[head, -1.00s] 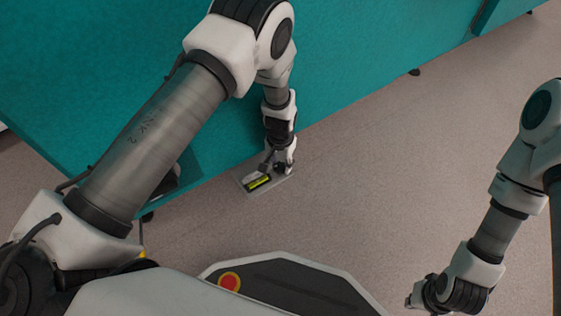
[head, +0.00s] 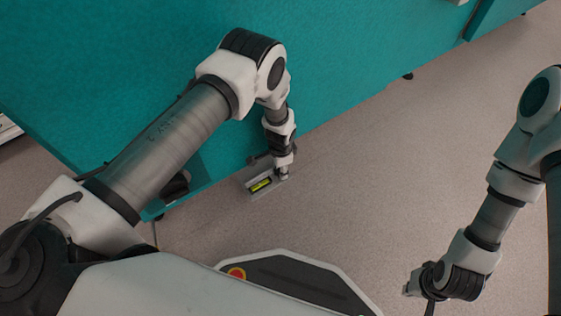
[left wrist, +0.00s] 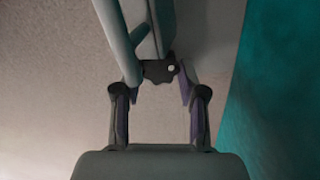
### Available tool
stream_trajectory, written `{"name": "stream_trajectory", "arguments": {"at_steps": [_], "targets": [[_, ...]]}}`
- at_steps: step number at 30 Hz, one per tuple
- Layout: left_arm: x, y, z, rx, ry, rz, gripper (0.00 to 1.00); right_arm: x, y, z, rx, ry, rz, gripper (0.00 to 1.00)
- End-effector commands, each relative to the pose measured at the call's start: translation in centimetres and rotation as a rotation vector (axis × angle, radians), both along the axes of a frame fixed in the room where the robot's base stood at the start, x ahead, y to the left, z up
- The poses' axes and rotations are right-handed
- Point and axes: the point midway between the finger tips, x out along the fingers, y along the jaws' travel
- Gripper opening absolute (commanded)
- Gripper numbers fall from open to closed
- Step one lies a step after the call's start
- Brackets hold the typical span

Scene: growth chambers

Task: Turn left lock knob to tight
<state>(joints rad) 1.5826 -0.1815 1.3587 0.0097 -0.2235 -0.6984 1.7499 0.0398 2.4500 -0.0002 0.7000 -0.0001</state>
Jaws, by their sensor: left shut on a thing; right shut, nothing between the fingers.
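A dark lobed lock knob (left wrist: 160,71) with a small white dot shows in the left wrist view. My left gripper (head: 281,173) is shut on it, with one finger at each side. In the head view the gripper hides the knob. My right gripper (head: 411,288) is shut and empty at the lower right, well away from the panel.
The large teal cabinet face (head: 80,80) fills the upper left, close behind my left arm. A grey bar (left wrist: 118,40) runs beside the knob in the left wrist view. The speckled floor (head: 390,180) is clear between my arms.

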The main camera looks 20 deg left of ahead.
Motion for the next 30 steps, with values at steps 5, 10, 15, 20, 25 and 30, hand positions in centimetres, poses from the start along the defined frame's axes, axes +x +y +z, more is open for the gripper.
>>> {"name": "stream_trajectory", "arguments": {"at_steps": [5, 10, 15, 20, 25, 30], "targets": [[-0.1, 0.0, 0.3, 0.0, 0.001, -0.121, 0.06, 0.0, 0.0, 1.5, 0.0, 0.0, 0.0, 0.0], [-0.1, 0.0, 0.1, 0.0, 0.001, -0.202, 0.06, 0.0, 0.0, 2.1, 0.0, 0.0, 0.0, 0.0], [-0.1, 0.0, 0.0, -0.001, 0.001, -0.242, 0.06, 0.0, 0.0, 2.4, 0.0, 0.0, 0.0, 0.0], [-0.1, 0.0, 0.0, 0.0, 0.001, -0.256, 0.06, 0.0, 0.0, 2.4, 0.0, 0.0, 0.0, 0.0], [-0.1, 0.0, -0.1, 0.001, 0.001, -0.258, 0.06, 0.0, 0.0, 2.4, 0.0, 0.0, 0.0, 0.0], [-0.1, 0.0, -0.1, 0.001, 0.001, -0.257, 0.52, 0.0, 0.0, 2.4, 0.0, 0.0, 0.0, 0.0]]}}
